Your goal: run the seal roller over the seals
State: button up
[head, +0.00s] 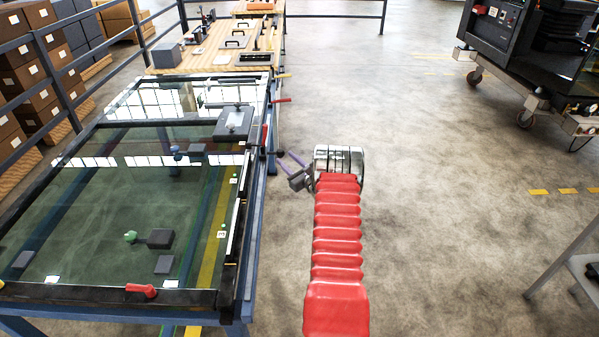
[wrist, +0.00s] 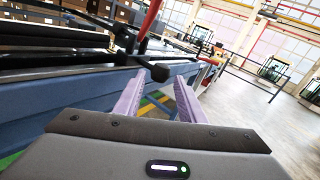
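A large glass pane (head: 85,225) lies in a black frame on a blue stand at the left. Dark strips, which look like the seals (head: 234,235), run along its edges. A red-handled tool (head: 264,137) stands at the frame's right edge; it may be the seal roller, but its roller is not clear. In the wrist view a red rod with a black knob (wrist: 156,71) rises just beyond the fingertips. My gripper (head: 282,159) is beside the stand's right edge. Its two purple fingers are apart with nothing between them, as the wrist view also shows (wrist: 160,85).
A red-handled item (head: 141,290) lies on the near frame edge. A wooden bench (head: 215,45) with parts stands behind. A black machine on wheels (head: 525,50) is at far right; the floor between is clear.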

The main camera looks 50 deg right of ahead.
jog(key=v, duration=0.8)
dwell(0.4)
jog(key=w+a+r+n+g+y, duration=0.2)
jog(key=w+a+r+n+y, duration=0.35)
jog(key=a, duration=0.85)
jog(key=w+a+r+n+g+y, duration=0.2)
jog(key=a+r+n+y, duration=0.5)
jog(key=a+r, duration=0.6)
jog(key=s+a+r+n+g, duration=0.1)
jog(key=s+a+n+g, duration=0.15)
jog(key=a, duration=0.45)
jog(key=s+a+r+n+g, duration=0.1)
jog(key=a+r+n, duration=0.15)
jog(key=a, duration=0.35)
jog(key=s+a+r+n+g+h, duration=0.1)
jog(key=s+a+r+n+g, duration=0.15)
jog(key=s+a+n, duration=0.4)
jog(key=s+a+r+n+g, duration=0.1)
jog(key=s+a+n+g, duration=0.2)
jog(key=s+a, duration=0.55)
jog(key=s+r+n+t+h, duration=0.1)
jog(key=s+n+h, duration=0.6)
jog(key=s, duration=0.8)
jog(key=r+n, duration=0.1)
jog(key=n, duration=0.1)
jog(key=shift+s+d+n, duration=0.25)
jog(key=shift+n, duration=0.05)
